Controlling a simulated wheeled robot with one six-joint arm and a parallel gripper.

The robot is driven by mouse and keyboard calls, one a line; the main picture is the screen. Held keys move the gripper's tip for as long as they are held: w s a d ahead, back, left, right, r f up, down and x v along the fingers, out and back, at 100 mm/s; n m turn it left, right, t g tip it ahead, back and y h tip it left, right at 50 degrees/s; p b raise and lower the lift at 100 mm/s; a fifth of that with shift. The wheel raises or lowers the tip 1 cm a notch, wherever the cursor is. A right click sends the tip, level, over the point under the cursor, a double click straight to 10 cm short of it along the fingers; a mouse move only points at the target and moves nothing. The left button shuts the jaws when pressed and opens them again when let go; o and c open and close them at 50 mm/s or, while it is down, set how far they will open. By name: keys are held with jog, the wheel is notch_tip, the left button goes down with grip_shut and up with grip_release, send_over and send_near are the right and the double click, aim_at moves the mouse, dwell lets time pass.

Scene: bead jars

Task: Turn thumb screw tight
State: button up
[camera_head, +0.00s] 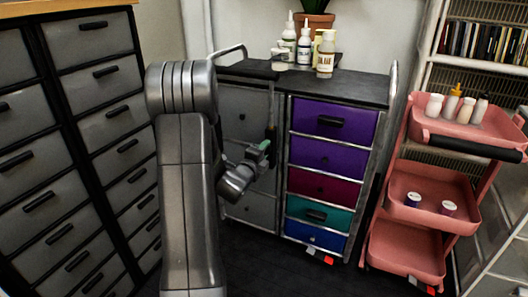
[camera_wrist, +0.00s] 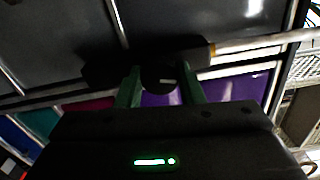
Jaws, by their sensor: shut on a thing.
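In the wrist view, a dark round thumb screw (camera_wrist: 158,78) with a small pale mark on its face sits between the two green fingers of my gripper (camera_wrist: 161,90). My gripper is shut on it. Behind the screw, a dark block (camera_wrist: 105,66) sits along a metal bar; shadow hides its exact outline. In the head view, my gripper (camera_head: 265,146) is at the front of the drawer cart, beside a dark upright piece (camera_head: 271,118) between the grey and the coloured drawers. The thumb screw is too small to make out there.
The cart has a dark top (camera_head: 350,88) with several bottles and a plant pot (camera_head: 315,22). Purple, red, teal and blue drawers (camera_head: 333,121) are right of my gripper. A pink trolley (camera_head: 415,180) stands at the right, grey drawer units (camera_head: 90,80) at the left.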

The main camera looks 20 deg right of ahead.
jog(key=shift+m, duration=0.4)
jog(key=o, duration=1)
jog(key=p+v, duration=0.2)
jog(key=v, duration=1.2)
jog(key=shift+d, duration=0.1)
jog(key=b+x, duration=0.2)
jog(key=x, duration=1.1)
jog(key=shift+w+d, duration=0.3)
